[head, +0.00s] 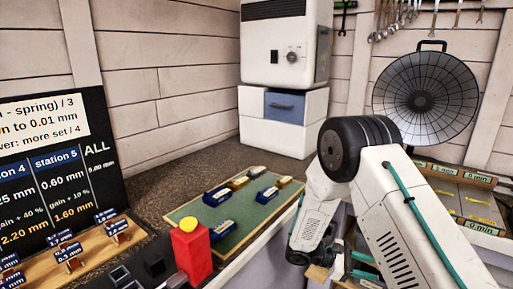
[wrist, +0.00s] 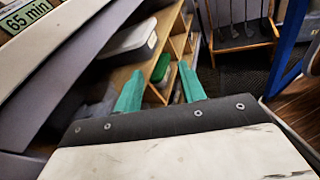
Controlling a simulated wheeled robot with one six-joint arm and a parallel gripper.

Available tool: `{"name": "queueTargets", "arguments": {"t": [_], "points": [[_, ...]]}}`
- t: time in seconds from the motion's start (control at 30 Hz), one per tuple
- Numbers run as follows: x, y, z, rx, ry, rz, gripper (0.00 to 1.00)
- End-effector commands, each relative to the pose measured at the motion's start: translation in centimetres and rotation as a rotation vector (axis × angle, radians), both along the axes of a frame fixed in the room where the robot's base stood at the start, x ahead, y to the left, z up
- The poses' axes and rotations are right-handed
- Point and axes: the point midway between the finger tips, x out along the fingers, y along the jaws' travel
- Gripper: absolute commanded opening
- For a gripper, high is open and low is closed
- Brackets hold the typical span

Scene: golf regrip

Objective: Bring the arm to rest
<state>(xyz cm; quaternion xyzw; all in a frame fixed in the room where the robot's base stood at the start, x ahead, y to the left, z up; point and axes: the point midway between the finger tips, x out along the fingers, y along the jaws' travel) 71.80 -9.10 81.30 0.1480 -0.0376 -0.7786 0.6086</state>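My arm (head: 345,180) is folded at the right of the head view, bent at a black joint. My gripper (head: 358,266) shows low in that view, partly hidden behind my own arm links. In the wrist view my gripper (wrist: 161,72) has two green fingers standing apart, with nothing held between them. It points toward wooden shelves (wrist: 178,45) holding a grey-white bin and a green item, which seem to lie beyond the fingertips.
A green mat (head: 240,215) with several small blue and yellow blocks lies on the bench. A red block with a yellow button (head: 192,252) stands beside it. A white machine (head: 287,45), a round wire-guarded fan (head: 425,95) and a timed rack (head: 460,200) stand behind.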

Motion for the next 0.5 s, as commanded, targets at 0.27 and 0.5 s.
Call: {"name": "queueTargets", "arguments": {"t": [0.27,0.5], "points": [[-7.3,0.6,9.3,0.252,-0.204,-0.316,0.40],[-13.5,2.2,15.3,0.465,-0.392,-0.542,0.40]]}}
